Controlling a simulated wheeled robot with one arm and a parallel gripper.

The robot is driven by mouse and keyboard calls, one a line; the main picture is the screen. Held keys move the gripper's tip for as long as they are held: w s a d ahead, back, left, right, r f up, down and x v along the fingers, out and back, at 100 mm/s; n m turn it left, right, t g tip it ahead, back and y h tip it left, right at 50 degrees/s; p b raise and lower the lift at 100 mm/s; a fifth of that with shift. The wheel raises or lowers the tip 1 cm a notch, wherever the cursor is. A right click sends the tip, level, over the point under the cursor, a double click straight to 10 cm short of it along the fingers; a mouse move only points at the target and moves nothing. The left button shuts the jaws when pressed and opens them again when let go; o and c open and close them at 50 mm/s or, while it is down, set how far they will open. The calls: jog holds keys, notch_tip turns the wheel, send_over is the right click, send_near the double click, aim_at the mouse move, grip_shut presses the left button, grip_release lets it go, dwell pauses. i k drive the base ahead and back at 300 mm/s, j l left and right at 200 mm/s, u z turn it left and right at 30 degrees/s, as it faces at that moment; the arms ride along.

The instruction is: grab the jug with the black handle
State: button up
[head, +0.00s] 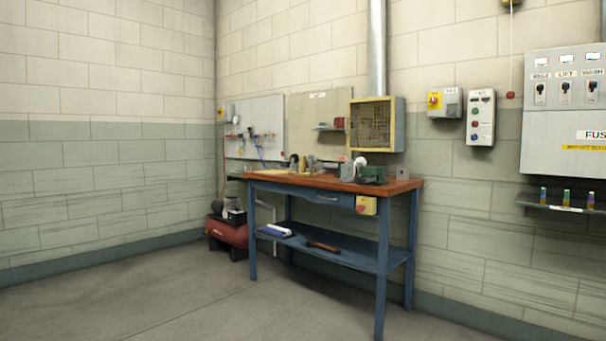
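I cannot make out a jug with a black handle for certain. Several small items stand on the brown top of the blue workbench (270,180), too small to identify surely. Among them are a dark upright item (294,162) toward the left and a grey one with a white round part (359,164) beside a green vise-like tool (373,174). My gripper is not in view.
The lower shelf (340,255) holds a blue-and-white item (275,230) and a hammer-like tool (323,246). A red compressor (228,233) stands on the floor left of the bench. The floor (150,300) in front is clear. Electrical boxes (565,105) hang at right.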

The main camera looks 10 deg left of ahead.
aim_at(346, 172)
jog(key=u, duration=0.15)
jog(key=i+u, duration=0.2)
jog(key=i, duration=0.55)
jog(key=i+l+u, duration=0.25)
jog(key=i, duration=0.5)
